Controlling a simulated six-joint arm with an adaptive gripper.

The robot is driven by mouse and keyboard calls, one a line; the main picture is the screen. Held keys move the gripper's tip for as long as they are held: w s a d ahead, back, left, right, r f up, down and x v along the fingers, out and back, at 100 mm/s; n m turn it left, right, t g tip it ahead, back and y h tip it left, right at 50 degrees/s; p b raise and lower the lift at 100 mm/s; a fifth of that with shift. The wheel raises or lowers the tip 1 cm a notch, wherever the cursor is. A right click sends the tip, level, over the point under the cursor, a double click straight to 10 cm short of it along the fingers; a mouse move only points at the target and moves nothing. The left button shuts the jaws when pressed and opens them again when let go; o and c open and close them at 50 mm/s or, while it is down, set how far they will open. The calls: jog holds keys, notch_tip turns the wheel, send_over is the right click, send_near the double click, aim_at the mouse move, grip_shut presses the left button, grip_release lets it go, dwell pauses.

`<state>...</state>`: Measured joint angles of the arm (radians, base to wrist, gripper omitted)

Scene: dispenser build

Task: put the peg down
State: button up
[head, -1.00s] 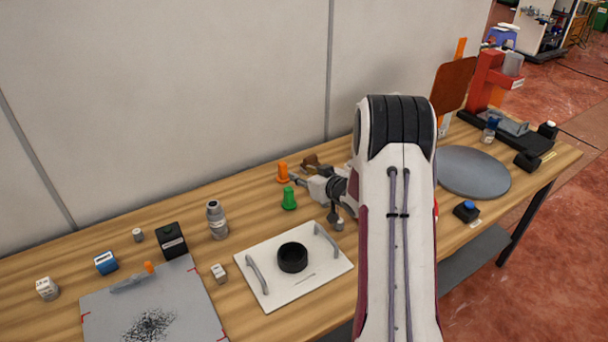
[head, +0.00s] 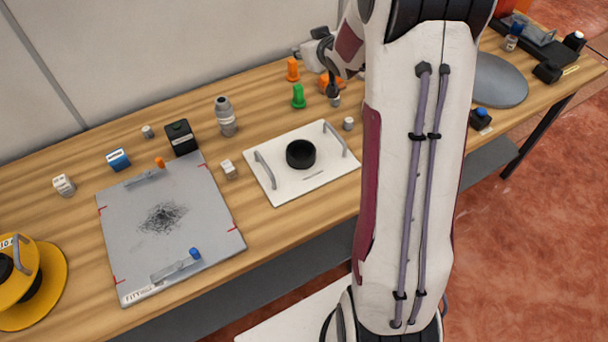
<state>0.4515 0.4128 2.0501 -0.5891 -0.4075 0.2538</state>
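In the head view a green peg (head: 299,97) stands upright on the table behind the white tray. An orange peg (head: 293,69) stands upright just behind it. Another orange piece (head: 327,82) shows just right of the pegs, partly covered by my gripper. My gripper (head: 334,92) is at the back of the table, right of the green peg, with a dark slim part pointing down. A small grey piece (head: 336,101) shows at its lower end; whether it is held or stands on the table I cannot tell. The finger opening is too small and hidden to read.
The white tray (head: 262,187) with two handles carries a black ring (head: 300,154). A small grey jar (head: 348,124) stands near its back right corner. A grey bottle (head: 226,117), black box (head: 181,137) and grey board (head: 120,240) are to the left. My arm hides the table's middle right.

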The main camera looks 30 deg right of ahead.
jog(key=s+a+r+g, duration=0.1)
jog(key=s+a+r, duration=0.4)
jog(key=s, duration=0.3)
jog(key=s+a+r+g, duration=0.2)
jog(key=s+a+r, duration=0.3)
jog(key=s, duration=0.2)
jog(key=s+a+g+y, duration=0.1)
jog(key=s+a, duration=0.5)
jog(key=s, duration=0.6)
jog(key=s+a+f+g+y, duration=0.1)
jog(key=s+a+g, duration=0.1)
jog(key=s+a, duration=0.5)
jog(key=s, duration=0.5)
jog(key=shift+a+f, duration=0.15)
jog(key=shift+f, duration=0.1)
jog(key=shift+s, duration=0.1)
